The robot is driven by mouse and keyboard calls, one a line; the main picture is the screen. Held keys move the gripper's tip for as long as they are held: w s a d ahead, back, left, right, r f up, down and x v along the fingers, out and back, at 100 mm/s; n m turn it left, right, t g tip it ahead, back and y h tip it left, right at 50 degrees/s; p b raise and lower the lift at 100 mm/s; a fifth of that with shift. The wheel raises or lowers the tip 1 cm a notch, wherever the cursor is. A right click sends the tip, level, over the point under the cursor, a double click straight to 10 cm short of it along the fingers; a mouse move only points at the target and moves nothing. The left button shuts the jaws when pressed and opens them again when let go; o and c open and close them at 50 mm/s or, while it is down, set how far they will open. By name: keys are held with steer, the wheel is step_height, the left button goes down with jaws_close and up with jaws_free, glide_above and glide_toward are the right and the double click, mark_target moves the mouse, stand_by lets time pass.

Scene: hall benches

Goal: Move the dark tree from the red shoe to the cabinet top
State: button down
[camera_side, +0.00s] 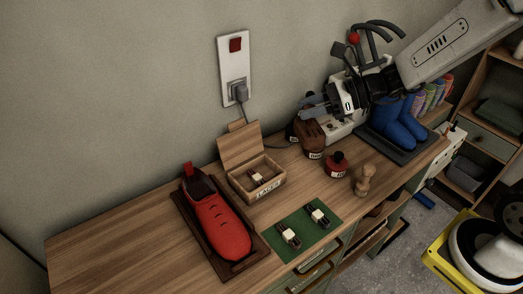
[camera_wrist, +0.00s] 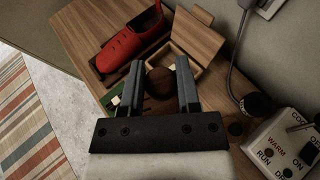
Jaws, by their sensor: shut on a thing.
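The red shoe (camera_side: 217,220) lies on a dark wooden tray (camera_side: 250,262) at the left of the bench in the side view; it also shows at the top of the wrist view (camera_wrist: 130,40). My gripper (camera_side: 312,106) is above the bench, right of the laces box. In the wrist view its two fingers (camera_wrist: 159,80) are closed on a dark brown, rounded wooden piece, the dark tree (camera_wrist: 160,83). In the side view, a brown form (camera_side: 309,131) shows just below the fingers; its lower end overlaps a labelled tin. The bench is the cabinet top (camera_side: 110,247).
An open laces box (camera_side: 265,191) stands right of the shoe. A green mat (camera_side: 302,230) holds small brushes. A red tin (camera_side: 336,165) and a wooden figure-like piece (camera_side: 364,180) stand near the gripper. Blue boots (camera_side: 402,130) are at the right. The bench's left end is clear.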

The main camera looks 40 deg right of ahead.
steer(key=shift+s+d+t, duration=0.3)
steer(key=shift+s+d, duration=0.25)
steer(key=shift+s, duration=0.05)
step_height(320, 180, down, 10)
steer(key=shift+r, duration=0.15)
steer(key=shift+f, duration=2.25)
steer(key=shift+f, duration=1.8)
steer(key=shift+f, duration=0.15)
steer(key=shift+c, duration=1.6)
jaws_free()
